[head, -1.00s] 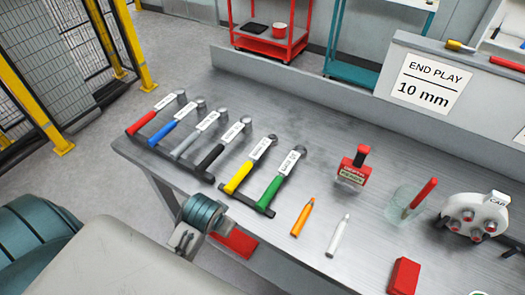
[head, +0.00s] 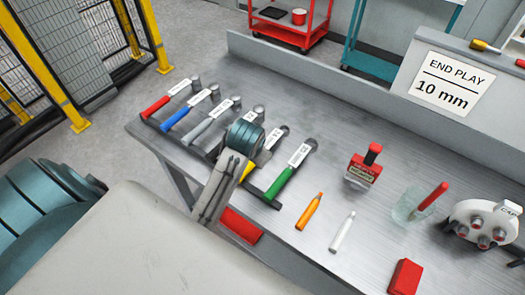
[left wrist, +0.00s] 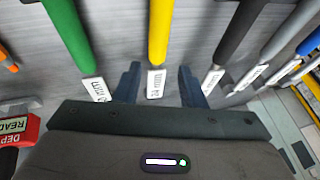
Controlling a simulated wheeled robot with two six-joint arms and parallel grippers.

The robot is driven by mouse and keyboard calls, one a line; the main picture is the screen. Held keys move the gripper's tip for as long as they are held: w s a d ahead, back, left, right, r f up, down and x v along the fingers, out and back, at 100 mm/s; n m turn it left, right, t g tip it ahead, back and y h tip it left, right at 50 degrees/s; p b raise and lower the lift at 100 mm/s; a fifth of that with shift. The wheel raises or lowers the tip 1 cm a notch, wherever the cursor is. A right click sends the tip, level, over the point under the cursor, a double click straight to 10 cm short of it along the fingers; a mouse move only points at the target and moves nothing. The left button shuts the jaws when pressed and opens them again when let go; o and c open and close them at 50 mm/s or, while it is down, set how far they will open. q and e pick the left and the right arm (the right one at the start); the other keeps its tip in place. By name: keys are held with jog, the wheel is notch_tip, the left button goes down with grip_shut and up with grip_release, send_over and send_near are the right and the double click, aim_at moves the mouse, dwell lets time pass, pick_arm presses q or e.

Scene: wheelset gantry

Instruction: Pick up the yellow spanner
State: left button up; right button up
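The yellow spanner (head: 262,160) lies on the grey workbench, in a row of spanners with coloured handles and white labels. In the head view my left wrist covers much of it. In the left wrist view the yellow handle (left wrist: 159,35) runs down from the top edge to a white label. My left gripper (left wrist: 158,70) is open, with one dark finger on each side of the yellow spanner. The fingers look apart from it; how high they are above the bench I cannot tell. My right gripper is not in view.
The green spanner (head: 283,182) and the black spanner (left wrist: 236,35) lie on either side of the yellow one. An orange marker (head: 309,211), a white marker (head: 342,232), a red-topped stamp (head: 364,167) and a glass (head: 412,205) stand or lie to the right.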

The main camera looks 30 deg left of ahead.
aim_at(253, 166)
pick_arm(q)
jog(key=x, duration=0.4)
jog(key=shift+s+p, duration=0.1)
jog(key=shift+p, duration=0.3)
jog(key=shift+f, duration=0.25)
jog(key=p+x, duration=0.2)
jog(key=x, duration=0.2)
jog(key=shift+w+f, duration=0.1)
jog(key=shift+w, duration=0.15)
jog(key=shift+w+f, duration=0.1)
jog(key=shift+f, duration=0.15)
grip_shut()
